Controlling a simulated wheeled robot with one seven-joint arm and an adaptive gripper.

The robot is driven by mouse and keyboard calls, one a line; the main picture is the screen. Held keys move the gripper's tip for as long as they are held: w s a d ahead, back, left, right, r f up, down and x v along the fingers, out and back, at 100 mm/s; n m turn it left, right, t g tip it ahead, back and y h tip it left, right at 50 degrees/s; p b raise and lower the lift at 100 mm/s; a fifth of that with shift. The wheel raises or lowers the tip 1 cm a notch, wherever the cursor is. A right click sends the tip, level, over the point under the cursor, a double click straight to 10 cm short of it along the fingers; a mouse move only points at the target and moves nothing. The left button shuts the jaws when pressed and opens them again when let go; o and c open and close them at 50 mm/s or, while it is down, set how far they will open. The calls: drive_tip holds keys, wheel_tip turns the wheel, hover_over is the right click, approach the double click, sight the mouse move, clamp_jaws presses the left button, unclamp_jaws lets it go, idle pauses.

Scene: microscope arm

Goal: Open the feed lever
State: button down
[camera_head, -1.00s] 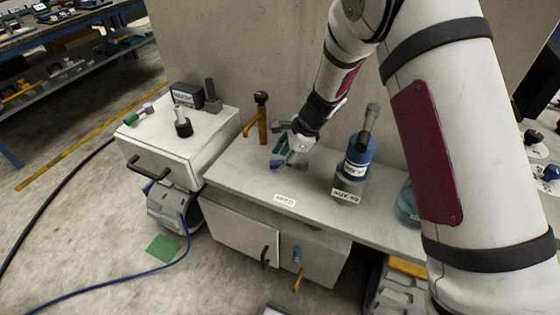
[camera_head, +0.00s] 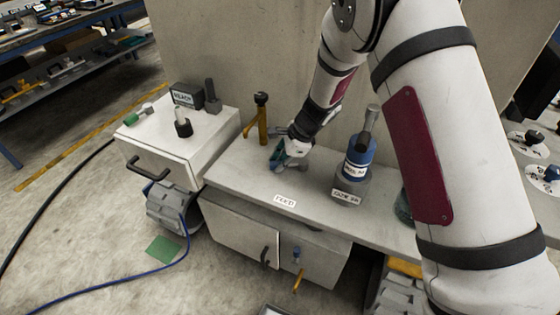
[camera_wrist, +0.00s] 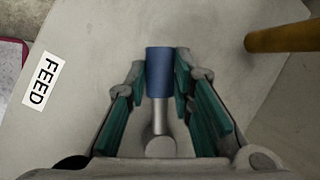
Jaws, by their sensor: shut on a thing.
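The feed lever (camera_wrist: 158,85) shows in the wrist view as a grey metal rod with a blue grip, set between the green finger pads. My gripper (camera_wrist: 159,72) is shut on the blue grip, with one finger on each side. The FEED label (camera_wrist: 41,81) lies flat on the bench top to the left. In the head view my gripper (camera_head: 284,164) is low over the bench behind the FEED label (camera_head: 285,201) and hides the lever.
A yellow post (camera_head: 262,118) with a dark top stands just left of my gripper; it also shows in the wrist view (camera_wrist: 284,38). A blue-banded cylinder with a lever (camera_head: 359,158) stands to the right. The bench front (camera_head: 240,185) is clear.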

drive_tip(key=n, duration=0.1)
drive_tip(key=s+n+g, duration=0.1)
drive_tip(key=n, duration=0.1)
drive_tip(key=shift+s+d+b, duration=0.3)
drive_tip(key=shift+d+b, duration=0.1)
drive_tip(key=s+n+g, duration=0.1)
drive_tip(key=d+n, duration=0.1)
drive_tip(key=n, duration=0.1)
drive_tip(key=shift+s+d+n+g+b, duration=0.15)
drive_tip(key=shift+s+n+g+b, duration=0.15)
drive_tip(key=shift+s+g+b, duration=0.1)
drive_tip(key=shift+s+d+n+g+h+b, duration=0.25)
drive_tip(key=shift+d+n+g, duration=0.15)
drive_tip(key=shift+n, duration=0.5)
drive_tip(key=shift+s+d+n+g+h+b, duration=0.25)
drive_tip(key=shift+d+n, duration=0.25)
drive_tip(key=shift+n, duration=0.4)
drive_tip(key=shift+s+d+n+g+h+b, duration=0.15)
drive_tip(key=shift+s+d+n+g, duration=0.25)
drive_tip(key=shift+n, duration=0.5)
drive_tip(key=shift+w+d, duration=0.1)
drive_tip(key=c, duration=1.4)
unclamp_jaws()
